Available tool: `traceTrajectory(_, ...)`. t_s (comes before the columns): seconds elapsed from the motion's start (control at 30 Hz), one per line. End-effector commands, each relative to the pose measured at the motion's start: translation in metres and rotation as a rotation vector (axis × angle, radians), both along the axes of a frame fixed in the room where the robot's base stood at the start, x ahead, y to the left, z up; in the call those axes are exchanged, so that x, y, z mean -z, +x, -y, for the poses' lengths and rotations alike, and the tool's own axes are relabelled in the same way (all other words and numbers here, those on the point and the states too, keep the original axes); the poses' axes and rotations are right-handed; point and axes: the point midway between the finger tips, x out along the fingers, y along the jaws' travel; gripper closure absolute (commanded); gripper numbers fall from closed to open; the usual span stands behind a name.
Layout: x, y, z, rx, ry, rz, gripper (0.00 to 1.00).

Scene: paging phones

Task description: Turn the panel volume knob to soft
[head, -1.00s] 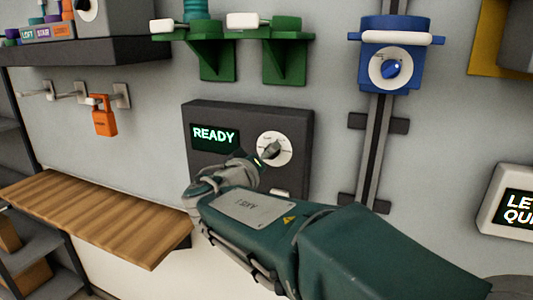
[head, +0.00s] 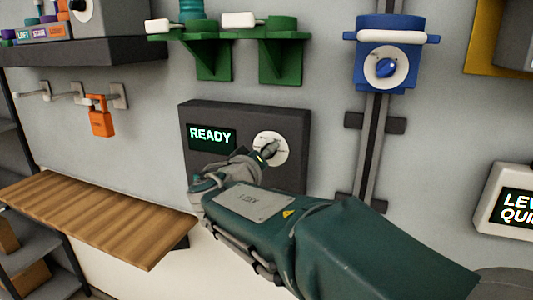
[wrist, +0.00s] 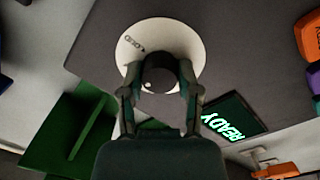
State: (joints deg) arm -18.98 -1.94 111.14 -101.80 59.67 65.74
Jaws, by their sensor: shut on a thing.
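The dark wall panel (head: 290,118) has a lit screen reading READY (head: 212,137) and a white round dial plate. The panel volume knob (wrist: 163,72) is dark and sits at the middle of the white dial (wrist: 188,38) in the wrist view. My gripper (head: 268,151) is at the dial, its fingers shut on the knob from both sides. In the head view my gripper hides part of the knob and the lower left of the panel. Small lettering shows on the dial in the wrist view but is too small to read surely.
A blue unit (head: 388,60) with its own dial is mounted on a rail right of the panel. Green brackets (head: 282,55) are above it. A wooden shelf (head: 95,215) juts out at the lower left. An orange tag (head: 101,120) hangs on a hook. A white-framed screen (head: 500,205) is at right.

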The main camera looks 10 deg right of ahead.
Motion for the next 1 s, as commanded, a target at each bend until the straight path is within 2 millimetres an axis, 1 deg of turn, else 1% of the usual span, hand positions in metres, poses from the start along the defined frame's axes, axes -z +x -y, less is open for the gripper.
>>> traceTrajectory(0.27,-0.0002,0.0011,-0.0028,-0.009,-0.125,-0.088,1.0)
traceTrajectory(1.0,0.0031,0.0015,-0.0057,-0.013,-0.659,-0.476,1.0)
